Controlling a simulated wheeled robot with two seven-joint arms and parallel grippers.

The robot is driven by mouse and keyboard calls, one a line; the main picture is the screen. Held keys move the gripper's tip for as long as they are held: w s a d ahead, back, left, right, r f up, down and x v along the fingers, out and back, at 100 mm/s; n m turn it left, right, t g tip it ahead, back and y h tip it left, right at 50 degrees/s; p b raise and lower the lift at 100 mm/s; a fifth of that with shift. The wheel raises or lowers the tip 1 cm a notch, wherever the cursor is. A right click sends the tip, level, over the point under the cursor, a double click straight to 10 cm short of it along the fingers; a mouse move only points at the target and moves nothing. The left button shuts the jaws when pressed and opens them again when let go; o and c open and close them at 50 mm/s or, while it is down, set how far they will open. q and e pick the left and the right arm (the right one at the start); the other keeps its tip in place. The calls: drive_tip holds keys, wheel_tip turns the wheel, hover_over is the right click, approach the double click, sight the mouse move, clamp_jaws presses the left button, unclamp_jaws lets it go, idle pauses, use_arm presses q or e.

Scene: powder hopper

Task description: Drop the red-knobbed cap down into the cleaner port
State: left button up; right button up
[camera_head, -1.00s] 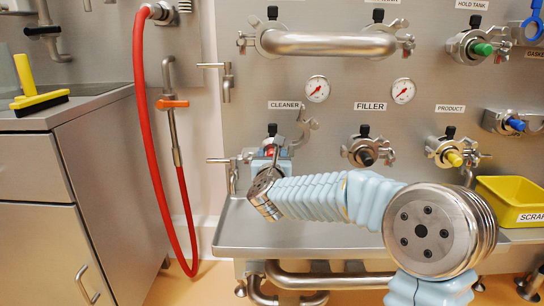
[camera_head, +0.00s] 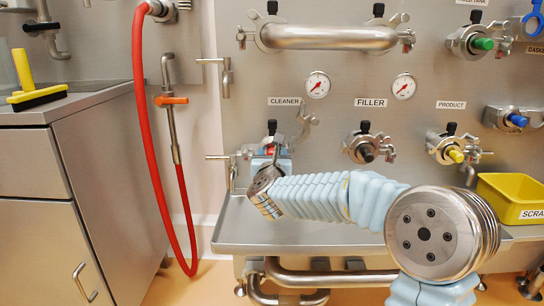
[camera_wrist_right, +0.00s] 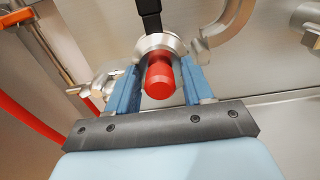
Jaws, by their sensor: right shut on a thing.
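The red-knobbed cap shows best in the right wrist view, with its red knob (camera_wrist_right: 160,78) between the blue fingers of my right gripper (camera_wrist_right: 156,82). The gripper is shut on the cap. In the head view my right gripper (camera_head: 270,163) is at the cleaner port, under the CLEANER label (camera_head: 284,101), and only a bit of red shows there. A round metal rim (camera_wrist_right: 158,45) lies just beyond the knob. The wrist and fingers hide most of the port, so I cannot tell whether the cap is seated in it. My left gripper is not in view.
The filler port (camera_head: 367,146) and the product port (camera_head: 455,150) are to the right. A yellow scrap bin (camera_head: 510,195) stands at the right. A red hose (camera_head: 140,90) hangs at the left.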

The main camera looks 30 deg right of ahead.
drive_tip(key=shift+d+f, duration=0.1)
drive_tip(key=shift+f, duration=0.25)
drive_tip(key=o, duration=1.1)
drive_tip(key=shift+f, duration=0.1)
drive_tip(key=o, duration=0.4)
drive_tip(key=shift+r, duration=0.2)
drive_tip(key=shift+c, duration=0.2)
drive_tip(key=b+v, duration=0.1)
drive_tip(key=v, duration=1.2)
drive_tip(key=shift+s+a, duration=0.2)
drive_tip(key=shift+s, duration=0.05)
